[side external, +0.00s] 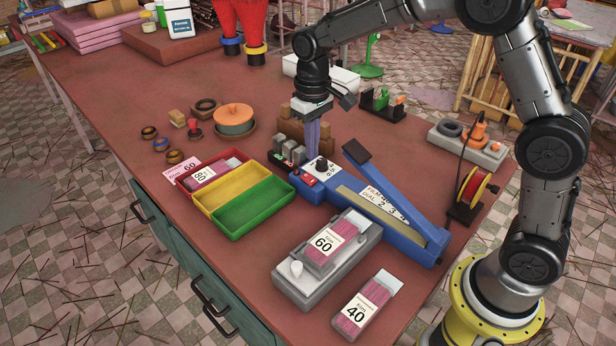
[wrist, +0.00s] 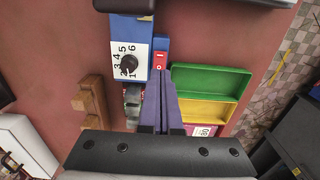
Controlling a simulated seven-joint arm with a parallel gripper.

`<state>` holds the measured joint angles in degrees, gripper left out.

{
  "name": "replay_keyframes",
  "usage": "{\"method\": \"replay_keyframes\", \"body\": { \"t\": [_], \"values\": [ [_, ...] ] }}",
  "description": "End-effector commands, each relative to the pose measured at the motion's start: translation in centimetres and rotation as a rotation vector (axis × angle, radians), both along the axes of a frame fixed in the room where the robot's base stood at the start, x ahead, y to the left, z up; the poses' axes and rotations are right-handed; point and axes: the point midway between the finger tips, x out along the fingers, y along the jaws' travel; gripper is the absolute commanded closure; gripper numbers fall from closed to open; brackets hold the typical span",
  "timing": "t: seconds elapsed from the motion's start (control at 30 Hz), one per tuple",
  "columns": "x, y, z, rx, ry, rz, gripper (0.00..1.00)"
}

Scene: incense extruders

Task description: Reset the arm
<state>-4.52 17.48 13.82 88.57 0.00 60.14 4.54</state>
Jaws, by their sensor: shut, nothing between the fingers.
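My gripper (side external: 312,150) points down above the back end of the blue sealer (side external: 398,225), near its dial (side external: 321,165). Its purple-grey fingers are together and hold nothing; they also show in the wrist view (wrist: 165,90). The dial (wrist: 128,64) has numbers around it in the wrist view, with a red switch (wrist: 160,60) beside it. The fingers hang close to the small grey blocks (side external: 290,150) next to the sealer; I cannot tell whether they touch anything.
A red, yellow and green tray (side external: 254,206) stands left of the sealer, with an 80 packet (side external: 210,172) in its red part. A 60 packet (side external: 338,242) lies on a grey scale (side external: 310,284). A 40 packet (side external: 366,304) lies near the front edge.

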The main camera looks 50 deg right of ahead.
Motion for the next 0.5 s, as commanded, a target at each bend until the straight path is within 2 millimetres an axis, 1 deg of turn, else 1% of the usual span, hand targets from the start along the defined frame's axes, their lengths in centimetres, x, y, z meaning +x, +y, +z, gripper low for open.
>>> {"method": "replay_keyframes", "body": {
  "t": [0.23, 0.3, 0.37, 0.43, 0.5],
  "values": [
    [0.0, 0.0, 0.1, 0.000, 0.000, 0.000, 1.00],
    [0.0, -0.1, 0.4, 0.001, -0.009, -0.002, 1.00],
    [0.1, -0.2, 1.5, 0.003, -0.033, -0.005, 1.00],
    [-0.1, -0.4, 3.6, 0.006, -0.078, -0.010, 1.00],
    [-1.1, -0.8, 6.1, 0.009, -0.126, -0.016, 1.00]
  ]
}}
